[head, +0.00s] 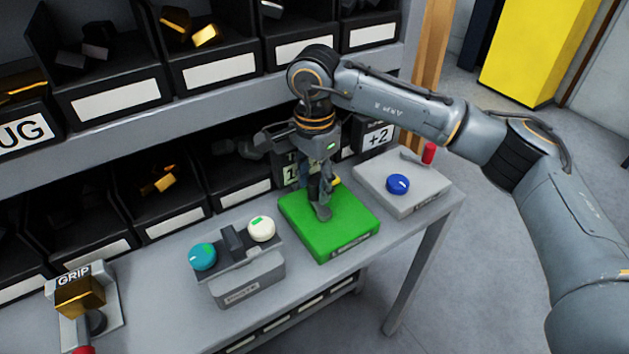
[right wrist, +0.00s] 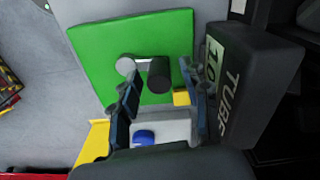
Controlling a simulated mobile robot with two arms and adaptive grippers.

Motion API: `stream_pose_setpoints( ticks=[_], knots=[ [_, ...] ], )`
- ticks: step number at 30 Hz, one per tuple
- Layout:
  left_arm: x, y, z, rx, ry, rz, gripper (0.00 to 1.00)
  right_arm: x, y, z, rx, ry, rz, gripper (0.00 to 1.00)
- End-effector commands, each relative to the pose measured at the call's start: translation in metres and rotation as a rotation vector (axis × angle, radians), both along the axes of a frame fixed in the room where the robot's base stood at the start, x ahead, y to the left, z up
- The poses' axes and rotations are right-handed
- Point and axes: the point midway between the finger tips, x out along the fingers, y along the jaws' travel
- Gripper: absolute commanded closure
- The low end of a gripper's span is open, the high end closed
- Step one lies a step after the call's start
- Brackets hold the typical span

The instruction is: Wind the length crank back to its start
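The green plate (head: 350,240) stands on the bench and also shows in the right wrist view (right wrist: 95,50). On it sits a crank with a pale round hub (right wrist: 125,66) and a dark upright handle (right wrist: 160,75); a small yellow block (right wrist: 181,98) is beside it. My right gripper (head: 322,200) points down over the plate and hides most of the crank in the head view. In the right wrist view its fingers (right wrist: 160,92) are apart, with the dark handle between them and gaps showing on both sides. My left gripper is not in view.
A black display marked TUBE (right wrist: 235,90) stands close beside the plate. A grey box (head: 410,195) with a blue knob (head: 398,184) and red-tipped lever (head: 428,153) is right. A box with teal (head: 203,256) and white knobs is left. Black bins (head: 110,85) line the back.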

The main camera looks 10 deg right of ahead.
Motion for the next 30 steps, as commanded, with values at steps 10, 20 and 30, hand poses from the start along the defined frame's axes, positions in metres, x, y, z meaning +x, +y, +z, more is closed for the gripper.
stream_pose_setpoints(
  ticks=[10, 20, 30],
  knots=[
    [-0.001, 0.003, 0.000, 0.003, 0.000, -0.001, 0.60, 0.000, 0.000, 0.008, -0.001, 0.000, 0.000, 0.54],
    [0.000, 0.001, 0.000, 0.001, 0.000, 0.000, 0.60, 0.000, 0.001, 0.073, 0.001, -0.003, 0.001, 0.54],
    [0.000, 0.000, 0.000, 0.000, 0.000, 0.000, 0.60, 0.000, 0.000, 0.117, 0.000, 0.001, 0.000, 0.54]
  ],
)
